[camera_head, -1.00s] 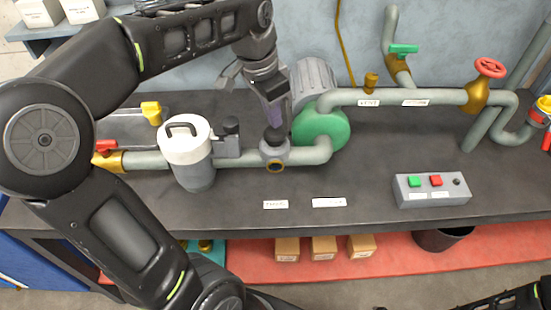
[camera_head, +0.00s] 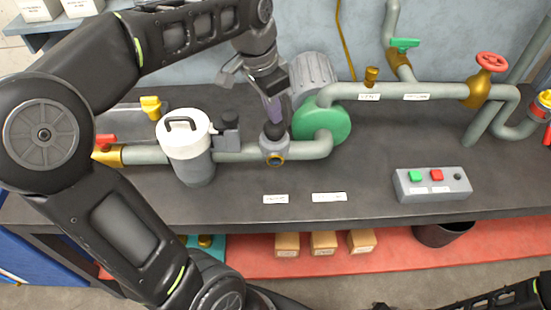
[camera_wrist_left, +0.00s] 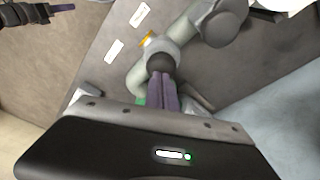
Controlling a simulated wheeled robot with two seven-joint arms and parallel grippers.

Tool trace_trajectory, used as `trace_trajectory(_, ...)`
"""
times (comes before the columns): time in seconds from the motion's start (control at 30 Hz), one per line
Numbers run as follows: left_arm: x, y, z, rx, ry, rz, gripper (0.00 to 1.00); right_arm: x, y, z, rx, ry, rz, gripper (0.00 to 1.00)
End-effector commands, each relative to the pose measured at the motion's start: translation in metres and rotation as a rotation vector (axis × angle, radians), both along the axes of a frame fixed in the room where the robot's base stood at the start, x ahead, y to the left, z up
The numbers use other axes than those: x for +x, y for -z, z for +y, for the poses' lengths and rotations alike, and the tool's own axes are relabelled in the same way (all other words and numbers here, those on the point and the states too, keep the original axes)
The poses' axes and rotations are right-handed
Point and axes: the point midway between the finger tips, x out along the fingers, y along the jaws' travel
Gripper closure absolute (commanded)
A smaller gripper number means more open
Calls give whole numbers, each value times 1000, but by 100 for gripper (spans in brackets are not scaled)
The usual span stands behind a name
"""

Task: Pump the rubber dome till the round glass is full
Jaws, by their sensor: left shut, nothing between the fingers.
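The dark rubber dome (camera_head: 274,131) sits on top of a grey fitting in the pipe. The round glass (camera_head: 276,159) is a small brass-ringed window on the fitting's front; its fill level is too small to read. My left gripper (camera_head: 275,118) is shut and empty, with its purple fingers pointing down at the dome. In the left wrist view the dome (camera_wrist_left: 161,62) lies right at the fingertips (camera_wrist_left: 162,77); I cannot tell whether they press it. My right gripper (camera_wrist_left: 62,7) shows only partly at that view's top left corner.
A white-lidded canister (camera_head: 184,150) stands left of the fitting, and a green pump (camera_head: 322,124) is behind it on the right. A button box (camera_head: 432,185) is at the right. A red valve wheel (camera_head: 491,62) is on the pipe. The bench front is clear except for labels.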

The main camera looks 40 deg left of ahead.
Motion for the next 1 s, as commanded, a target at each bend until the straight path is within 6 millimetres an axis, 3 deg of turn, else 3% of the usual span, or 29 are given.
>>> trace_trajectory(0.67, 0, 22, 0, -1, 0, 1, 100, 0, 17, 0, 0, 0, 0, 64)
trace_trajectory(1.0, 0, 14, 0, 0, 0, 2, 100, 0, 9, 0, 0, 0, 0, 64)
